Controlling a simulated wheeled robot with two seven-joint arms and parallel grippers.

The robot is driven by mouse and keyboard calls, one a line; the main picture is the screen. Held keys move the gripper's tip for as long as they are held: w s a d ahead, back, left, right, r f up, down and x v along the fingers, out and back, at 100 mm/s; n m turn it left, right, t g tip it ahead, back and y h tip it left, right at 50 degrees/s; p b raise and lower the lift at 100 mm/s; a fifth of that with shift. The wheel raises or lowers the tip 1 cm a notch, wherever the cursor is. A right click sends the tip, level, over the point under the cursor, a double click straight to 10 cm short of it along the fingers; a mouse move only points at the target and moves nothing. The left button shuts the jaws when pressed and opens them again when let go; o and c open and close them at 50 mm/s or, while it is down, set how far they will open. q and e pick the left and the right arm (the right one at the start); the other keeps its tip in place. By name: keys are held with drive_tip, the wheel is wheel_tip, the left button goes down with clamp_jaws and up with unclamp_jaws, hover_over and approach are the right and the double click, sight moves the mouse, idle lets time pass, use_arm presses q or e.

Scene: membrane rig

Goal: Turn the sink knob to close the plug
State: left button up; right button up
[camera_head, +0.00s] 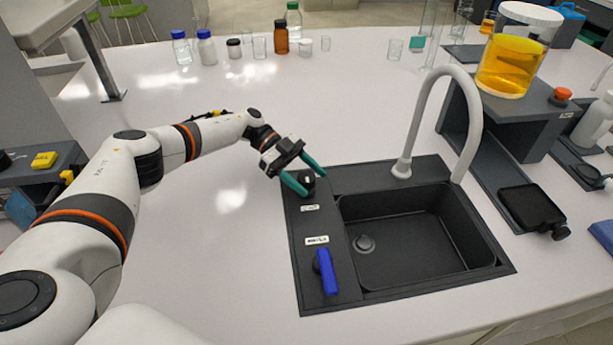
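The black sink (375,285) is set into the white bench, with a round drain plug (364,243) at the left of its basin floor. A small black knob (307,181) stands on the sink's left ledge near the back corner. A second knob with a blue handle (327,273) stands nearer the front of that ledge, its handle pointing toward the front. My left gripper (313,183) is at the black knob, its two teal fingers spread on either side of it. The fingers look apart; contact is too small to tell. My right gripper is not in view.
A white curved faucet (474,105) rises behind the basin. Bottles and beakers, including a brown bottle (281,37), stand along the back. A vessel of orange liquid (509,65) sits on a grey rig at right. The bench left of the sink is clear.

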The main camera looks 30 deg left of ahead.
use_arm(q)
drive_tip(key=shift+w+a+r+b, duration=0.1)
drive_tip(key=shift+a+b, duration=0.25)
drive_tip(key=shift+a, duration=0.2)
drive_tip(key=b+v, duration=0.4)
drive_tip(key=v, duration=0.4)
drive_tip(key=shift+a, duration=0.3)
drive_tip(key=shift+b+v, duration=0.55)
drive_tip(key=shift+v, duration=0.4)
drive_tip(key=shift+r, duration=0.35)
